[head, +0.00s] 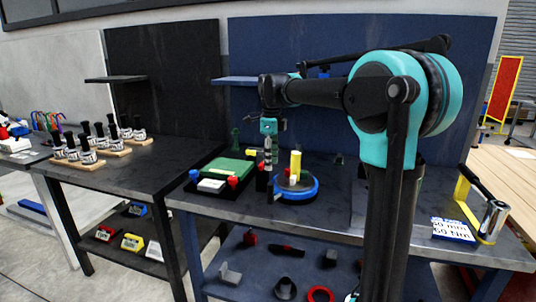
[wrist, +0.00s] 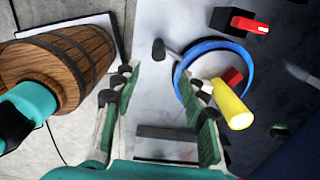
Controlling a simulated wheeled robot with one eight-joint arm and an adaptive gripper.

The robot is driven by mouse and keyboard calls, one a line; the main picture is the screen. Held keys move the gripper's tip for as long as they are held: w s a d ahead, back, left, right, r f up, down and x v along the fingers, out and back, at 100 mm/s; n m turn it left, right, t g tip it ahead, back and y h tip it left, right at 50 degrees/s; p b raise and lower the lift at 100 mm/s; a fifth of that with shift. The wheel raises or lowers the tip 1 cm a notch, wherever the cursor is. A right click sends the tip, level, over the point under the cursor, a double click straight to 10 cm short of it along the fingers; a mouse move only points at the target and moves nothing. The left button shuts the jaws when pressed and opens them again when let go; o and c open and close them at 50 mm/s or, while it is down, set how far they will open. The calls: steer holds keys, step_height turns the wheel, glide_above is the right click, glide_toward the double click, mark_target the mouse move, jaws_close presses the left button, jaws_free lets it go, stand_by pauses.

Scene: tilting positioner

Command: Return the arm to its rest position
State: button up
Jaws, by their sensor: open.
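My arm reaches forward over the dark workbench (head: 340,222), with its forearm level and my gripper (head: 269,183) hanging down at the left of the blue-rimmed round fixture (head: 307,194). In the wrist view my gripper (wrist: 160,78) has its two green-sided fingers spread wide, with nothing held between them. The blue-rimmed fixture (wrist: 178,78) lies beyond and beside the right finger, which hides part of it. A yellow cylinder (head: 295,164) stands on the fixture and also shows in the wrist view (wrist: 231,108). A red block (wrist: 232,76) is beside it.
A yellow clamp-like tool (head: 462,193) and a labelled blue block (head: 452,229) sit at the bench's right. A wooden barrel (wrist: 68,62) shows at left in the wrist view. A dark-blue panel (head: 240,50) stands behind.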

steer(key=s+d+f+n+t, duration=0.2)
steer(key=s+d+f+n, duration=0.6)
steer(key=s+f+n, duration=0.3)
steer(key=s+d+f+n+t, duration=0.2)
steer(key=s+d+f+n, duration=0.7)
steer(key=s+f, duration=0.5)
steer(key=shift+s+f+n, duration=0.3)
steer(key=shift+f+n, duration=0.1)
steer(key=shift+n, duration=0.6)
stand_by(1.7)
